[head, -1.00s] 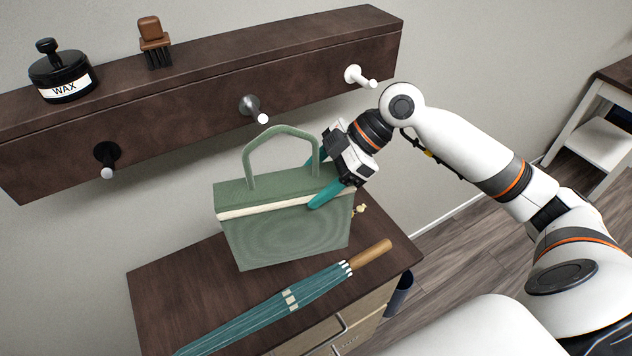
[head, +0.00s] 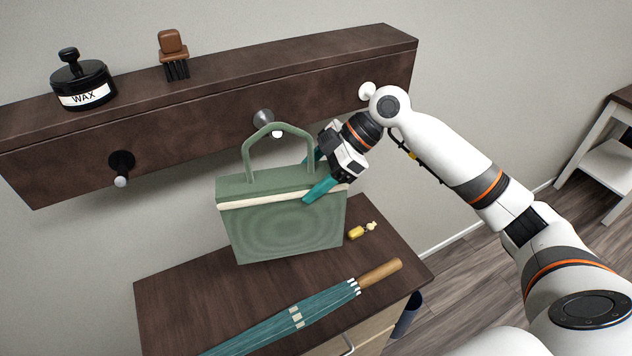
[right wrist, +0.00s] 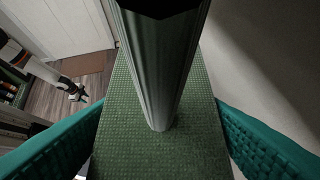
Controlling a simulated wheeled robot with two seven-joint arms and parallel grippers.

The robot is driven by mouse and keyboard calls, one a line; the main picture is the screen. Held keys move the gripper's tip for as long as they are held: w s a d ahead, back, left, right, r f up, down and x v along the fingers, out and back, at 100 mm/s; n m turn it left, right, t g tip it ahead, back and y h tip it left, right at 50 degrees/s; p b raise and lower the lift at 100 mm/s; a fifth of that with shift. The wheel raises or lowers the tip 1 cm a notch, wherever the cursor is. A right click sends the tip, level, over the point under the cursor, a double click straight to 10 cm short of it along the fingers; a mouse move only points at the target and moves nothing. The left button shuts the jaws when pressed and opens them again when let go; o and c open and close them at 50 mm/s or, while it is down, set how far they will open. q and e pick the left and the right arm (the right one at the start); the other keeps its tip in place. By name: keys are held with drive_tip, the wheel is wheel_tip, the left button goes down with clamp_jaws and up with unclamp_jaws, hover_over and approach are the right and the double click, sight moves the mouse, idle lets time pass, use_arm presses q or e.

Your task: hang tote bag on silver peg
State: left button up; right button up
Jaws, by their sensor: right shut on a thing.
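The green tote bag (head: 285,225) with a cream band is upright, apparently a little above the cabinet top, its arched handle (head: 248,150) standing up. My right gripper (head: 312,178) is shut on the bag's upper right end, one teal finger in front. The right wrist view shows the bag's top (right wrist: 130,140) between the teal fingers. The silver peg (head: 263,117) is the middle one on the wall rack. The handle's top overlaps it in the head view; I cannot tell their gap in depth. A small dark gripper, apparently my left (right wrist: 75,90), shows in the right wrist view, its jaws unclear.
The dark rack (head: 200,130) also has a black peg (head: 121,165) and a white peg (head: 367,92), partly behind my arm. A wax jar (head: 83,85) and brush (head: 173,55) stand on it. A teal umbrella (head: 280,325) and yellow key fob (head: 357,232) lie on the cabinet (head: 170,300).

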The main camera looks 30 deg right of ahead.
drive_tip(key=shift+w+a+f, duration=0.1)
drive_tip(key=shift+w, duration=0.95)
drive_tip(key=shift+w+f, duration=0.2)
drive_tip(key=shift+w, duration=0.15)
drive_tip(key=shift+f, duration=0.15)
drive_tip(key=o, duration=1.6)
drive_tip(key=shift+f, duration=0.1)
